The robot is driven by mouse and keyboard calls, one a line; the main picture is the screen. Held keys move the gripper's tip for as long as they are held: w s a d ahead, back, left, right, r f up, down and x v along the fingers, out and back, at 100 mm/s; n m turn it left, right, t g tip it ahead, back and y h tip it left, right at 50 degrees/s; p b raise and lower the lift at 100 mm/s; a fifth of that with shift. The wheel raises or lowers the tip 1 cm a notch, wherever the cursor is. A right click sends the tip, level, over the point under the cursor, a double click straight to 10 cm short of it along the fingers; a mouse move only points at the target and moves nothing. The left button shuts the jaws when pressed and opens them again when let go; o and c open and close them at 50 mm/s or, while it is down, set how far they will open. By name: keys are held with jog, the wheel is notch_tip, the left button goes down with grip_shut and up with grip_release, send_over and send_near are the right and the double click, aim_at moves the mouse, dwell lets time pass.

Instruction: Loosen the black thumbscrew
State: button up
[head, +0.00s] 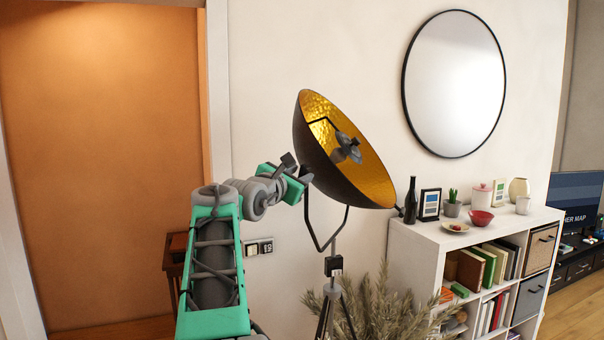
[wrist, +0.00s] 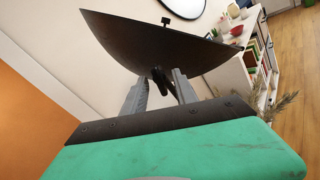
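A floor lamp (head: 335,183) with a dark dome shade and a hammered gold inside stands on a tripod. A thin black yoke (head: 316,242) carries the shade. In the wrist view, a small black part that looks like the thumbscrew (wrist: 157,75) sits at the shade's near edge, between my finger tips. In the head view it is hidden by my gripper (head: 303,174), which is at the shade's left rim. My gripper also shows in the wrist view (wrist: 158,80); its two grey fingers are apart on either side of the black part, with gaps visible. Contact cannot be told.
Another small black knob (wrist: 165,21) is on the shade's far rim. A white cube shelf (head: 408,252) with books and small items stands to the right. Dried grass (head: 375,305) surrounds the tripod. A round mirror (head: 455,85) hangs behind; a small wooden table (head: 177,262) stands left.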

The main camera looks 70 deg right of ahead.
jog(key=shift+a+b, duration=0.8)
jog(key=shift+a, duration=2.2)
jog(key=shift+a, duration=0.1)
